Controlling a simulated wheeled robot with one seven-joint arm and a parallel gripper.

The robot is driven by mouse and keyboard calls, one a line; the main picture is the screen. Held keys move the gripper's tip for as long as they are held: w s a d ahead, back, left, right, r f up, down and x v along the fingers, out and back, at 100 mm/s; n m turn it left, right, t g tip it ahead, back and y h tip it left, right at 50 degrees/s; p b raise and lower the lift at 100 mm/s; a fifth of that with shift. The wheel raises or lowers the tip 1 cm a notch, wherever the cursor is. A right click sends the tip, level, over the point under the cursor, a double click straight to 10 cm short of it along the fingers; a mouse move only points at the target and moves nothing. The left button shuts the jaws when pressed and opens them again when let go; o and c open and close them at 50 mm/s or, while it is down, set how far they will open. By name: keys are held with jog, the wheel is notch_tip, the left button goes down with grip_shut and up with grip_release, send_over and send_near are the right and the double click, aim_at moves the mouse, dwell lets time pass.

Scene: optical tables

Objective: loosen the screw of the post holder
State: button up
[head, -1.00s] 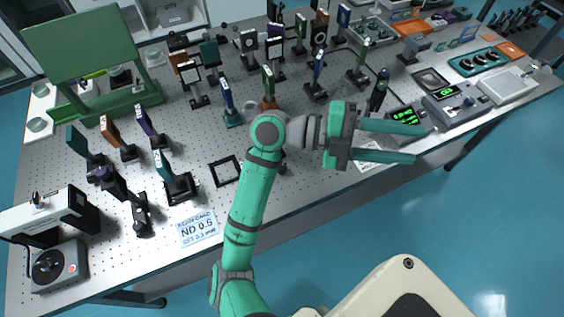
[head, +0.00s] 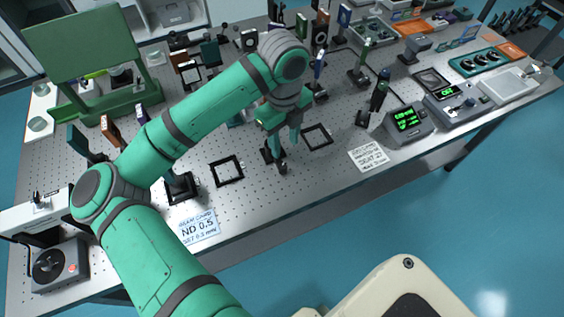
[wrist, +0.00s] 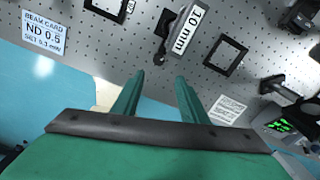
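In the wrist view, a dark post holder (wrist: 169,24) stands on the perforated table beside a white "10 mm" label (wrist: 190,32). A small dark round part (wrist: 160,58) shows at its near end; I cannot tell whether it is the screw. My gripper (wrist: 158,80) is open and empty, its two green fingers apart and pointing toward the post holder's near side. In the head view, my gripper (head: 284,146) hangs over the front middle of the table. It partly hides the post holder's dark base (head: 267,156). I cannot tell whether the fingers touch it.
Black square frames lie left (head: 226,171) and right (head: 317,137) of the post holder. A beam card (head: 198,228) and a paper note (head: 369,156) lie near the front edge. Meters with green displays (head: 407,118) stand right. Mounted optics crowd the back.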

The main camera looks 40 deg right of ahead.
aim_at(282, 166)
jog(key=f, duration=1)
jog(key=shift+w+a+f, duration=0.15)
jog(key=shift+w+f, duration=0.05)
jog(key=shift+w, duration=0.05)
jog(key=shift+s+f, duration=0.1)
jog(key=shift+f, duration=0.1)
grip_shut()
jog(key=shift+r, duration=0.1)
